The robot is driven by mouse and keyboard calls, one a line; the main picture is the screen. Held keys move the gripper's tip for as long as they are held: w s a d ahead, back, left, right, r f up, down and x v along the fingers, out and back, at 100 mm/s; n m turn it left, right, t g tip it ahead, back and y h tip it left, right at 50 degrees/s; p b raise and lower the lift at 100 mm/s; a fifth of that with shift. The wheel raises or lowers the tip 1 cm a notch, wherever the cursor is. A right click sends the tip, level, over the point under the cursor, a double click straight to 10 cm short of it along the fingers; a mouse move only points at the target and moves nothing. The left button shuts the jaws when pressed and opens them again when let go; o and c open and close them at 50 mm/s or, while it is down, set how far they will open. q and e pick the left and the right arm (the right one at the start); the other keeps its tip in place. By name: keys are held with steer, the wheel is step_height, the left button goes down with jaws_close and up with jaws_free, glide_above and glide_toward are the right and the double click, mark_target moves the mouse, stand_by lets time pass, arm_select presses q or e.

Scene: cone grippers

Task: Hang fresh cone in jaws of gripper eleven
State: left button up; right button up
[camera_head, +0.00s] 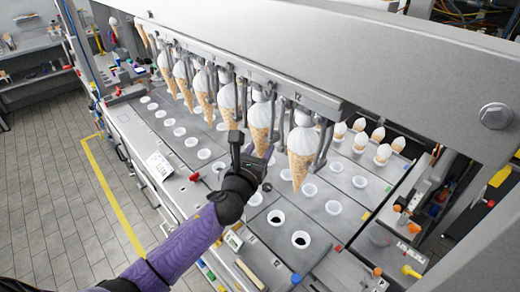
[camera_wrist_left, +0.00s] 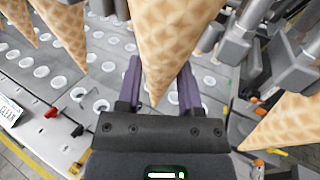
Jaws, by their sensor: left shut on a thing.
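A row of ice cream cones hangs from metal jaws along a grey rail (camera_head: 240,75) in the head view. My left gripper (camera_head: 250,152) is shut on a waffle cone with a white top (camera_head: 261,118), holding it low on the waffle. In the wrist view this cone (camera_wrist_left: 165,40) points down between the two purple-sided fingers. Its white top is up at the jaws just left of the label 12, likely gripper eleven, whose own label I cannot read. Whether those jaws grip it I cannot tell. My right gripper is not in view.
Another cone (camera_head: 301,150) hangs close on the right, under the label 12, and one (camera_head: 228,100) hangs close on the left. Below is a grey plate (camera_head: 240,190) with rows of white-rimmed holes. Several small white-topped cones (camera_head: 383,153) stand at the back right.

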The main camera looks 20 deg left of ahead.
arm_select(q)
steer(key=o, duration=1.1)
steer(key=s+a, duration=0.1)
steer(key=s, duration=0.1)
steer(key=s+a, duration=0.1)
steer(key=s, duration=0.2)
steer(key=s+a, duration=0.1)
steer(key=s, duration=0.2)
steer(key=shift+s+a+p, duration=0.2)
steer(key=shift+a+p, duration=0.05)
steer(key=shift+p, duration=0.1)
stand_by(0.3)
